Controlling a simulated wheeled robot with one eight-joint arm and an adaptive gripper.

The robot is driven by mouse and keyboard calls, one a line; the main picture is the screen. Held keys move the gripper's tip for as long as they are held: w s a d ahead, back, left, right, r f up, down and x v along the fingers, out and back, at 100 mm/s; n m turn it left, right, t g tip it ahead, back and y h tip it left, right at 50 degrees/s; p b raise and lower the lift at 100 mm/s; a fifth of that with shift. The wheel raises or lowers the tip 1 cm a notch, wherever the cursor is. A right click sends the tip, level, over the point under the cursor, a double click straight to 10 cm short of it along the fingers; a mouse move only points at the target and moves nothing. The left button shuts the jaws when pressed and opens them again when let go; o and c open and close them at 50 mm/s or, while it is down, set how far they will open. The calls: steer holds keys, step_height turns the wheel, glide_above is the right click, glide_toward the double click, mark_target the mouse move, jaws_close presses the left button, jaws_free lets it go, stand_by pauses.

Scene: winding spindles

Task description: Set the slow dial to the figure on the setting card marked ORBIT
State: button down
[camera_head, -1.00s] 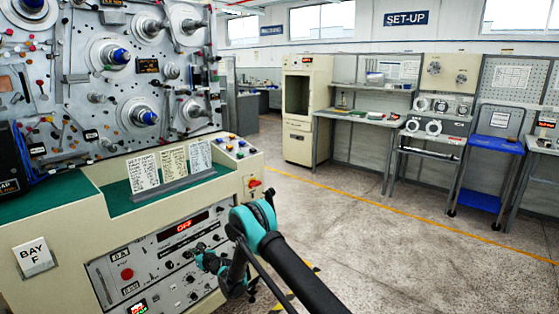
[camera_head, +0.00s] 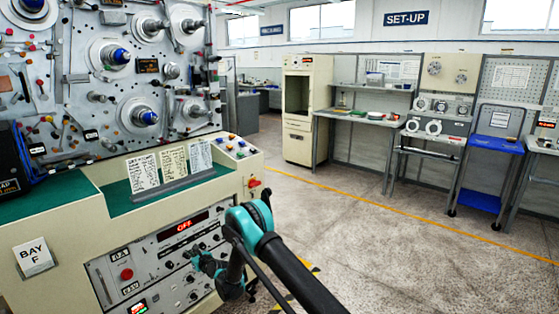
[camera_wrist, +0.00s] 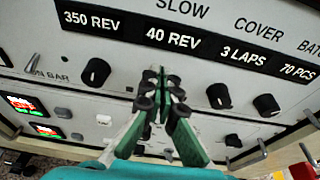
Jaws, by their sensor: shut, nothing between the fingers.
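In the wrist view, the slow dial sits under the SLOW label (camera_wrist: 183,9), and its window (camera_wrist: 172,39) reads 40 REV. The dial knob is mostly hidden behind my gripper (camera_wrist: 154,76). The green fingers are shut with nothing visible between them, their tips in front of the dial; I cannot tell whether they touch it. In the head view, my gripper (camera_head: 199,263) is at the control panel. Three setting cards, left (camera_head: 143,172), middle (camera_head: 173,163) and right (camera_head: 199,155), stand in a holder on the green ledge. Their writing is too small to read, so I cannot tell which is ORBIT.
Neighbouring black knobs are close: one at left (camera_wrist: 96,72) under 350 REV, one at right (camera_wrist: 219,95) under 3 LAPS, and another (camera_wrist: 266,105) under 70 PCS. A red display (camera_head: 184,225) reads OFF. Open floor (camera_head: 350,240) lies to the right.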

steer(key=shift+s+a+f, duration=0.1)
steer(key=shift+s+a, duration=0.05)
steer(key=shift+s, duration=0.05)
stand_by(0.4)
steer(key=shift+s+r, duration=0.15)
steer(key=shift+r, duration=0.2)
steer(key=s+d, duration=0.3)
steer(key=d, duration=0.1)
steer(key=shift+s+d, duration=0.2)
steer(key=shift+s, duration=0.2)
